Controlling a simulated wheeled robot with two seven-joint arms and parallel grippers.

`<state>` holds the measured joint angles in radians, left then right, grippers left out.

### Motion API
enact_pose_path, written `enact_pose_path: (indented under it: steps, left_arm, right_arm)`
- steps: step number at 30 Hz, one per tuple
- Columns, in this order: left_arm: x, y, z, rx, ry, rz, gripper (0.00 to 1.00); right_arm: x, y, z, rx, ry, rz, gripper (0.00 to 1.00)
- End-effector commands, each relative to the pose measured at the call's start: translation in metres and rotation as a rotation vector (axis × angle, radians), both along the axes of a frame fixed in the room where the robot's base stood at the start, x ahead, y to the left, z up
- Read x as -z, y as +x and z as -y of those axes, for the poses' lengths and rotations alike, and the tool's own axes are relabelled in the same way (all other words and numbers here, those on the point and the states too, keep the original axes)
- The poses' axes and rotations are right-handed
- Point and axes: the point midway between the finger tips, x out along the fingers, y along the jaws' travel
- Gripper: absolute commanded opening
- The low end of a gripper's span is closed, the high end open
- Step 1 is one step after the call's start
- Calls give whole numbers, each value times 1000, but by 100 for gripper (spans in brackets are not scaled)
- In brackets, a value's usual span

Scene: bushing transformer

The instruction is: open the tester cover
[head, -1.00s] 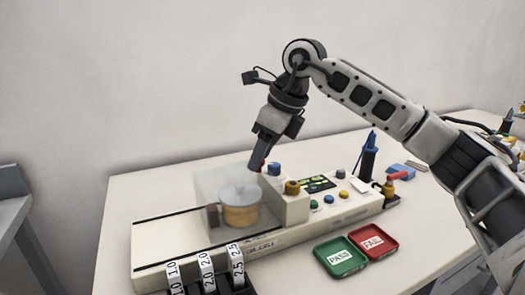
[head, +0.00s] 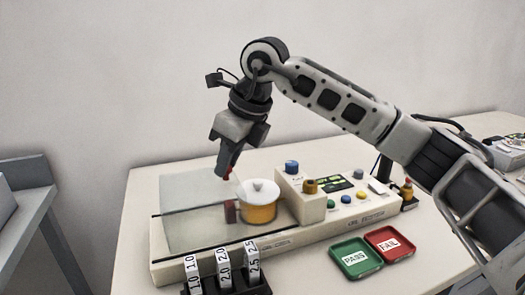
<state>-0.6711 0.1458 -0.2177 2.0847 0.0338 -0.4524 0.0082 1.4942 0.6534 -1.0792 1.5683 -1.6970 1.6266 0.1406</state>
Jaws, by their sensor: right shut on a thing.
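The tester (head: 285,237) is a long cream-coloured device lying along the table. Its translucent cover (head: 190,215) stands over the left part of the tester's bed. An orange cup-like part with a white knobbed lid (head: 261,207) sits on the bed, just right of the cover and mostly clear of it. My right gripper (head: 227,174) points down at the cover's upper right edge. It is shut on a small red piece there, which looks like the cover's handle and is mostly hidden by the fingers. My left gripper is out of view.
A dark red block (head: 230,211) stands beside the orange part. Green PASS (head: 351,269) and red FAIL (head: 407,253) trays lie in front. Buttons and a display (head: 334,183) are on the tester's right.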

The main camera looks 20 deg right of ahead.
Motion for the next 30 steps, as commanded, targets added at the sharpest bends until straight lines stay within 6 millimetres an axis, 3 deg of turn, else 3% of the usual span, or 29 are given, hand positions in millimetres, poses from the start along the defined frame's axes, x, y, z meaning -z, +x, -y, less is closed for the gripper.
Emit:
enact_pose_path:
  steps: [4, 14, 15, 16, 26, 30]
  left_arm:
    - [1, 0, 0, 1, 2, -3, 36]
    - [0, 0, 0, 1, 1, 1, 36]
    - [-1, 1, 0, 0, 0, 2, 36]
    - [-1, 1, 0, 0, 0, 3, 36]
    - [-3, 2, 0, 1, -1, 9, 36]
    - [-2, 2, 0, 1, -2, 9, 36]
  right_arm:
    - [-1, 1, -18, -1, -1, 2, 0]
    - [-1, 1, -20, 2, 0, 3, 0]
    - [-1, 1, -19, 2, 0, 3, 34]
    - [-1, 1, -19, 2, 0, 3, 42]
    - [-2, 1, -19, 2, 0, 2, 44]
    - [-15, -2, -15, 3, 0, 6, 44]
